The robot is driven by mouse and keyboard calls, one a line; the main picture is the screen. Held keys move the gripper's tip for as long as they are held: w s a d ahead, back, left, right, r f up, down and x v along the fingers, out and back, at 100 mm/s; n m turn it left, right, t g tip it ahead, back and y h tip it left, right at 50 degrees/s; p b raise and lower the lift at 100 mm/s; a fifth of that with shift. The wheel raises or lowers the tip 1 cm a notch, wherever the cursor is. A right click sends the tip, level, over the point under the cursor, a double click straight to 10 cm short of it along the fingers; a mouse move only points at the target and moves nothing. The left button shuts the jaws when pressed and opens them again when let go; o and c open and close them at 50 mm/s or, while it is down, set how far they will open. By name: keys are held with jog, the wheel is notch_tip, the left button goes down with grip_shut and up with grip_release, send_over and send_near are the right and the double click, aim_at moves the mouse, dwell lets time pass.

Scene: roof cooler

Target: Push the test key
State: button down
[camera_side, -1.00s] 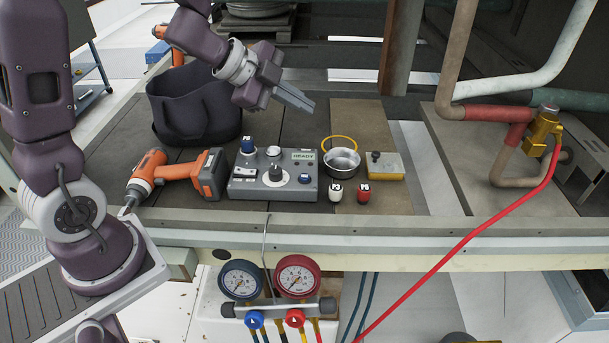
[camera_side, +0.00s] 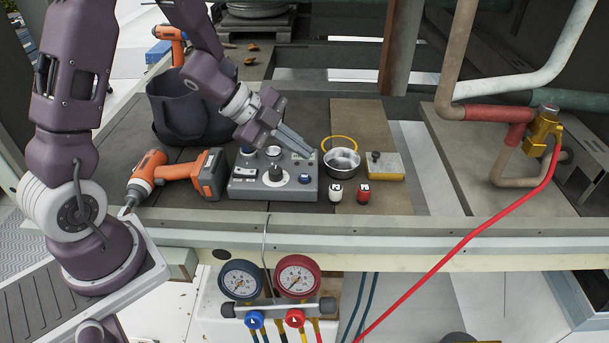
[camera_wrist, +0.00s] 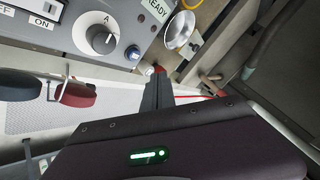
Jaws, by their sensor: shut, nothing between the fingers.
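The grey control box (camera_side: 262,190) sits on the bench with a selector knob (camera_side: 276,173), switches on its left and a blue button (camera_side: 305,179) at its front right. The wrist view shows the box's knob marked A (camera_wrist: 101,40), a READY display (camera_wrist: 158,10) and a blue button (camera_wrist: 133,52). I cannot read which key is labelled test. My gripper (camera_side: 311,156) is shut and empty, its tips over the box's back right corner by the display. In the wrist view the fingers (camera_wrist: 158,75) point toward the box's edge. My gripper hides part of the box's back.
An orange drill (camera_side: 180,175) lies left of the box, with a dark bucket (camera_side: 190,112) behind it. A metal bowl (camera_side: 342,161), a yellow-edged box (camera_side: 385,166), and white (camera_side: 336,193) and red (camera_side: 363,193) small jars stand to the right. Gauges (camera_side: 297,277) hang in front.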

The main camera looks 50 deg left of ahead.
aim_at(300, 180)
jog(key=shift+f, duration=1.75)
jog(key=shift+f, duration=0.1)
dwell(0.6)
jog(key=shift+f, duration=0.35)
jog(key=shift+f, duration=0.4)
dwell(0.6)
jog(key=shift+r, duration=0.85)
jog(key=shift+r, duration=2.5)
